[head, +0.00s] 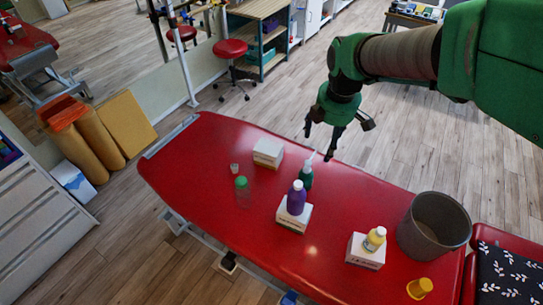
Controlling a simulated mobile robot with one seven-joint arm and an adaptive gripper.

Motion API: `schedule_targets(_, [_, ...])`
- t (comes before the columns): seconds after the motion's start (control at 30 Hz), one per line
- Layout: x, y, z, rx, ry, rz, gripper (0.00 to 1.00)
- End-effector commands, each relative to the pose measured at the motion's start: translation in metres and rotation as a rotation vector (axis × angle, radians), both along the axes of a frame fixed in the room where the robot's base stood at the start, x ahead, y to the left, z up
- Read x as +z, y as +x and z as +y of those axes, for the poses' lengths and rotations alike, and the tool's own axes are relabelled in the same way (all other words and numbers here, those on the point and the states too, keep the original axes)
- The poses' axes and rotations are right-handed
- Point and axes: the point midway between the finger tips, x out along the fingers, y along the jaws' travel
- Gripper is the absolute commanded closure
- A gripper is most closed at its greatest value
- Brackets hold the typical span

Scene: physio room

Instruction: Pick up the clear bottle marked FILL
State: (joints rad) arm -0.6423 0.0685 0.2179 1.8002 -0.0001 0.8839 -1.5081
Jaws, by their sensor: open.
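A clear, see-through bottle with a green cap (242,192) stands upright on the red treatment table (190,170), left of the middle. Any FILL marking on it is too small to read. My gripper (320,140) is open and empty, with its fingers pointing down. It shows up and to the right of the clear bottle, clearly apart from it. In the picture its fingertips are just above a dark green pump bottle (306,178); whether they are near it in height, I cannot tell.
A purple bottle (296,199) stands on a white box (292,219), right of the clear bottle. A small clear cup (234,168) and a white box (268,151) are behind it. Farther right are a yellow bottle (375,239) on a box, a grey bin (412,240) and a yellow cup (419,288).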

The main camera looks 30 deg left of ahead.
Motion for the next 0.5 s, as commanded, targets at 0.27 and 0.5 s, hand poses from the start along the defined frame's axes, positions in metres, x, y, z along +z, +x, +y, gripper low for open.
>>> schedule_targets(0.27, [-0.076,-0.011,0.105,0.412,-0.072,0.024,0.27])
schedule_targets(0.5, [-0.148,-0.040,0.189,0.768,-0.124,0.043,0.27])
